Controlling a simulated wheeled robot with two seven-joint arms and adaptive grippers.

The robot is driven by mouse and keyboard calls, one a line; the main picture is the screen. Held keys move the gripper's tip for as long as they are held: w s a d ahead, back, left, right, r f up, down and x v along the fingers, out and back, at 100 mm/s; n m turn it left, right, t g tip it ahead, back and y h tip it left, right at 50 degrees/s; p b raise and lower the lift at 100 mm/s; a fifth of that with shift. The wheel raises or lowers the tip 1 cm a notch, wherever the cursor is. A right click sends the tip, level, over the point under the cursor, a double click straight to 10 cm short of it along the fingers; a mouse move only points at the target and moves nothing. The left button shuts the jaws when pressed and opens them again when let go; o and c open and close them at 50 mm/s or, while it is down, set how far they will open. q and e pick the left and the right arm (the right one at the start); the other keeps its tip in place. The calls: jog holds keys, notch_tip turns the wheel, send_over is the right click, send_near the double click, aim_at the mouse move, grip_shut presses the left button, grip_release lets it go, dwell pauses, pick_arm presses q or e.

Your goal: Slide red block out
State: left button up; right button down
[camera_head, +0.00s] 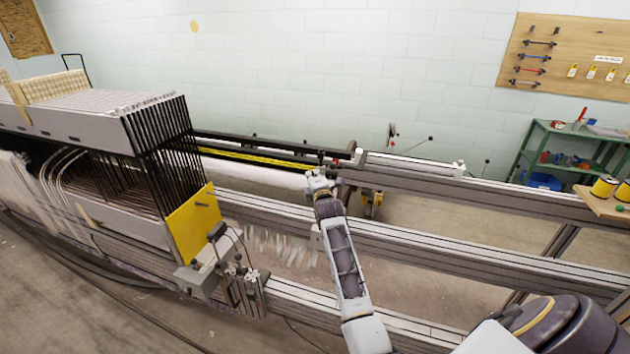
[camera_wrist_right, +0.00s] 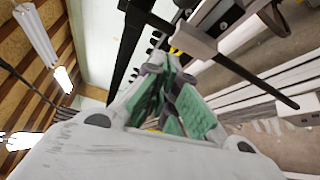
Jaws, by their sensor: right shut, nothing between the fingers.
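My right gripper (camera_head: 321,172) is at the end of the rail in the middle of the head view, with its arm coming up from the lower right. Its green-padded fingers (camera_wrist_right: 172,103) show in the right wrist view, with nothing between them; the gripper is shut. The fingers are close to the dark rail end and its fittings (camera_wrist_right: 200,38); I cannot tell whether they touch. I cannot make out a red block for certain in either view. My left gripper is not in view.
A large loom frame (camera_head: 150,110) with black heddle bars and a yellow end plate (camera_head: 193,222) stands at the left. Long grey rails (camera_head: 480,187) run to the right. A green shelf (camera_head: 575,140) and a tool board (camera_head: 570,55) stand at the back right.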

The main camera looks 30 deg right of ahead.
aim_at(334, 164)
jog(key=shift+w+d+r+p, duration=0.15)
jog(key=shift+d+p, duration=0.1)
jog(key=shift+d, duration=0.8)
jog(key=shift+w+d+r+p, duration=0.1)
jog(key=shift+w+d+p, duration=0.1)
jog(key=shift+d, duration=0.8)
jog(key=shift+s, duration=0.1)
jog(key=shift+s+d, duration=0.2)
jog(key=shift+d, duration=0.1)
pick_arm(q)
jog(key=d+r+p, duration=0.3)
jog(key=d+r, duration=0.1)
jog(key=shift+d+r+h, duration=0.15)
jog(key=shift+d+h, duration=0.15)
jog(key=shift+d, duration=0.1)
pick_arm(e)
jog(key=s+d, duration=0.4)
jog(key=s, duration=0.1)
jog(key=shift+s+d, duration=0.3)
jog(key=shift+d, duration=0.05)
